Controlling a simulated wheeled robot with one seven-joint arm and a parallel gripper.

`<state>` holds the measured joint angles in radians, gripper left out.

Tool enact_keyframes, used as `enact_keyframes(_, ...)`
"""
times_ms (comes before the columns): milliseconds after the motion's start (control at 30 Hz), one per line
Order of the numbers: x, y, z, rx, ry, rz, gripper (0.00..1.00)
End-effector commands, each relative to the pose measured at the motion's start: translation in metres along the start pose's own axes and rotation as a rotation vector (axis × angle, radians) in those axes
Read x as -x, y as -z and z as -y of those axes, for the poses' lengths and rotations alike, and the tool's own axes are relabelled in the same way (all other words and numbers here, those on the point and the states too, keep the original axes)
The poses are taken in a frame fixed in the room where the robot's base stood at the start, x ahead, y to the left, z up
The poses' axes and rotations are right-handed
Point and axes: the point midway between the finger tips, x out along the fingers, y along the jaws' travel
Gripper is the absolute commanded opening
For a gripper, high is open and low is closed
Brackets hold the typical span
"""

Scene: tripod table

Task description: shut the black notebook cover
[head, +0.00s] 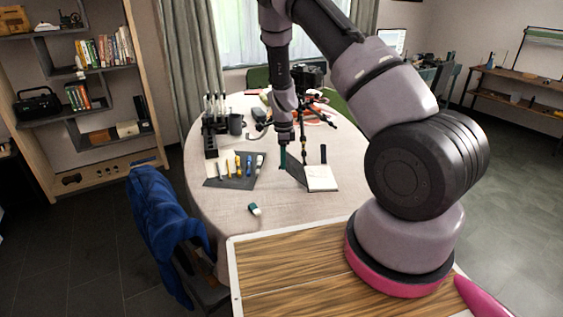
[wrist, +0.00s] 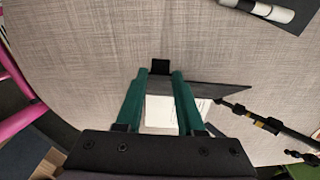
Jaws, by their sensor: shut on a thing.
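The notebook lies open on the round table, its white pages (head: 322,178) facing up. Its black cover (head: 296,171) stands raised and tilted at the left side of the pages. In the wrist view the cover (wrist: 222,87) shows as a dark, nearly edge-on strip running right from the fingers, with white pages (wrist: 170,115) seen between them. My gripper (head: 283,160), with teal fingers, is at the cover's upper left edge. In the wrist view my gripper (wrist: 160,75) is shut on the cover; the exact contact is partly hidden.
A black tripod (head: 325,108) stands behind the notebook; its leg (wrist: 265,125) is close by on the right in the wrist view. A dark mat (head: 222,181) with several tools lies to the left. A small green-and-white item (head: 254,209) lies in front. The tablecloth (head: 300,212) nearby is clear.

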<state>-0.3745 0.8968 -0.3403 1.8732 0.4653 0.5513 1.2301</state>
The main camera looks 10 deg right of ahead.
Motion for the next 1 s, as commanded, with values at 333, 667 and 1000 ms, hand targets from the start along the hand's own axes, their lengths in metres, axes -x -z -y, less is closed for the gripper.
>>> enact_keyframes(333,0.011,0.011,0.000,0.000,0.001,0.000,0.26)
enact_keyframes(667,0.017,0.019,0.000,-0.001,0.001,0.000,0.26)
enact_keyframes(1000,0.024,0.030,0.000,0.000,0.000,0.000,0.26)
